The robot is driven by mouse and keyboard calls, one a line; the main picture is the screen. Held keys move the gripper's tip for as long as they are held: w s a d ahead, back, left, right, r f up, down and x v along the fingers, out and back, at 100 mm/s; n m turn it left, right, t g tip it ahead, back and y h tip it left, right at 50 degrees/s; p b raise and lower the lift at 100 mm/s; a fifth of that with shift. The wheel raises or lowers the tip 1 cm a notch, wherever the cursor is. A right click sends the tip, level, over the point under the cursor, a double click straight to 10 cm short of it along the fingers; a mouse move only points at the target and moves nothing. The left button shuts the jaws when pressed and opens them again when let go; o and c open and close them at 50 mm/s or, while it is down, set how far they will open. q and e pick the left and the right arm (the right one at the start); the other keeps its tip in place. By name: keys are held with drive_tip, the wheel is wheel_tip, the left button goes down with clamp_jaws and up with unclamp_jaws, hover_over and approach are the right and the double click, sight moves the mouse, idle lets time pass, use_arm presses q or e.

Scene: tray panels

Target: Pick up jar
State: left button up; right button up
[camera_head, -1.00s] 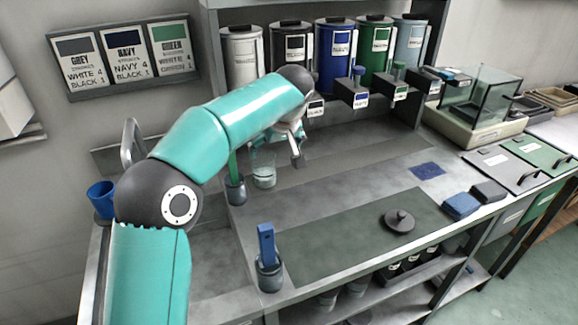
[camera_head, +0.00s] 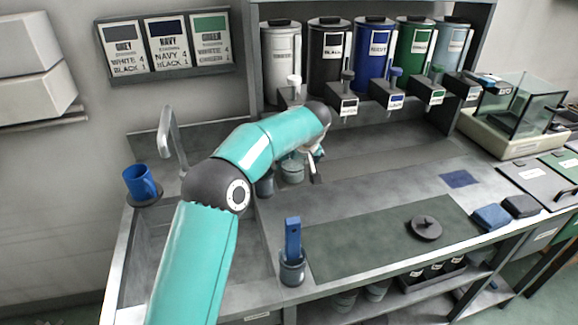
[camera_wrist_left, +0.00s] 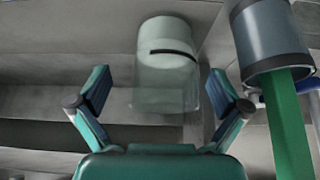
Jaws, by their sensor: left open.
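A clear glass jar (camera_head: 292,169) stands on the grey counter below the paint bins. In the left wrist view the jar (camera_wrist_left: 166,70) is pale and see-through with a dark band, and it lies between the lines of the two fingers. My left gripper (camera_head: 308,168) is open and close beside the jar, with one finger pointing down to its right. In the wrist view its fingertips (camera_wrist_left: 160,80) are spread on both sides of the jar; whether they touch it I cannot tell. My right gripper is not in view.
A grey cup (camera_wrist_left: 268,38) holding a green-handled tool (camera_wrist_left: 292,125) stands close beside the jar. A blue-handled tool in a cup (camera_head: 292,262) stands in front. A tap (camera_head: 167,140) and blue mug (camera_head: 140,183) are left. Paint bins (camera_head: 375,55) stand behind.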

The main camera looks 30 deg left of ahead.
sight(293, 168)
use_arm(q)
drive_tip(key=shift+s+p+x, duration=0.2)
drive_tip(key=shift+p+x, duration=0.2)
drive_tip(key=shift+x, duration=1.75)
drive_tip(key=shift+a, duration=0.15)
drive_tip(key=c, duration=1.3)
drive_tip(key=shift+c, duration=1.3)
drive_tip(key=shift+r, duration=0.1)
